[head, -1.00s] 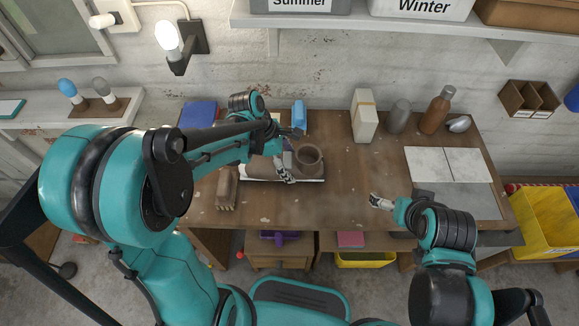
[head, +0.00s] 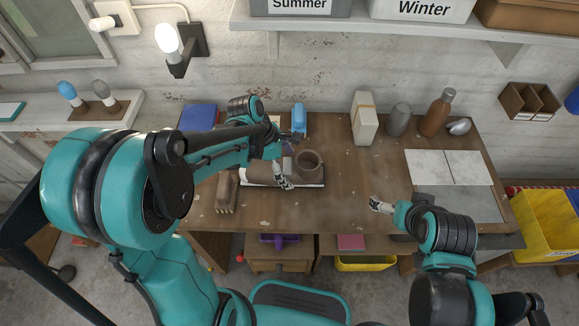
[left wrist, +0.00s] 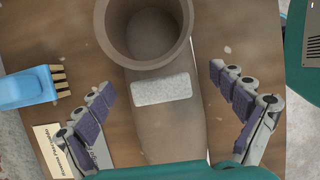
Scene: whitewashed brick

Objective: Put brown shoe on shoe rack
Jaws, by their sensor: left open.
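The brown shoe (head: 308,162) lies on the table, with its round opening to the right and its body running left under my left gripper. In the left wrist view the shoe (left wrist: 165,115) has its opening at the top and a pale grey patch (left wrist: 161,89) across its body. My left gripper (left wrist: 170,85) is open, with one finger on either side of the shoe; contact is not visible. In the head view the left gripper (head: 287,160) partly hides the shoe. My right gripper (head: 380,204) is over the table at right, its jaws unclear. I cannot pick out the shoe rack for certain.
A blue brush (left wrist: 28,87) lies beside the shoe. A brown brush-like object (head: 226,192) is at the table's left. A pale block (head: 364,120), a grey bottle (head: 398,119) and a brown bottle (head: 437,113) stand at the back right. The table between shoe and right gripper is clear.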

